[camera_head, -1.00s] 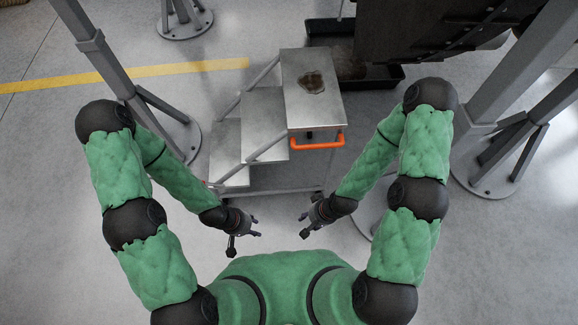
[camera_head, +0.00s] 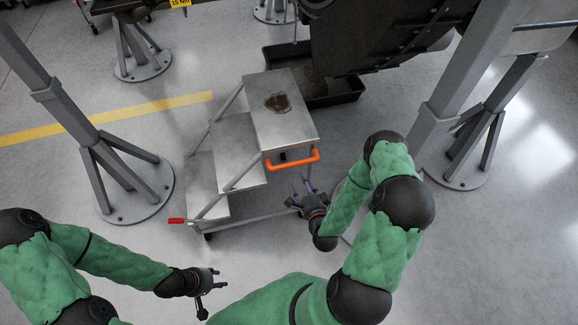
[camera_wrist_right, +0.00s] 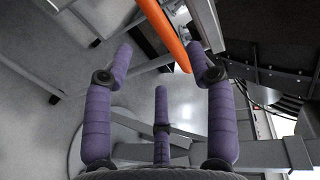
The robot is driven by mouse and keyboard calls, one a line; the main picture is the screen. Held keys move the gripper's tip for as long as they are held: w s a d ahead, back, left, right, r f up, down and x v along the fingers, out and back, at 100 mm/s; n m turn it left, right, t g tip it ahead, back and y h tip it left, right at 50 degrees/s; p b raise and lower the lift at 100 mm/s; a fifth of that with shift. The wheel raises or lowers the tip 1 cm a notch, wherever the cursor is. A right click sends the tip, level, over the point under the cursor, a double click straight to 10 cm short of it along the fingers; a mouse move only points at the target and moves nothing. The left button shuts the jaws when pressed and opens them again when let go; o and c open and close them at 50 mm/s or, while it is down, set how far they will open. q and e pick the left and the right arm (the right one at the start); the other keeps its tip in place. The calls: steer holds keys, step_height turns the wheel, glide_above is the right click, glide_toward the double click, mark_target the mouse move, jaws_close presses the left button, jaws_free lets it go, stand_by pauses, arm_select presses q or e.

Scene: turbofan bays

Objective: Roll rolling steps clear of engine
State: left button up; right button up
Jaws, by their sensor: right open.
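The rolling steps (camera_head: 233,138) stand in the middle of the head view, grey with three treads and a brown stain on the top one. An orange handle (camera_head: 292,161) sticks out below the top tread; it also shows in the right wrist view (camera_wrist_right: 163,33). My right gripper (camera_head: 301,187) is open just below the handle, its purple fingers around empty space and apart from it. My left gripper (camera_head: 220,279) is low in the view, in front of the steps and clear of them; its fingers look spread. The dark engine (camera_head: 385,40) hangs behind the steps at upper right.
A black drip tray (camera_head: 345,92) lies on the floor close behind the steps. Grey stand posts rise at left (camera_head: 75,120) and right (camera_head: 465,75). A red-tipped pedal or lever (camera_head: 176,221) sits at the steps' lower left. Floor is open at front and far right.

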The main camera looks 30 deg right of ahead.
mark_target(296, 165)
steer(key=b+x, duration=0.2)
steer(key=x, duration=0.8)
steer(key=shift+w+f+b, duration=0.1)
steer(key=shift+w+b, duration=0.2)
steer(key=shift+b, duration=0.1)
jaws_close()
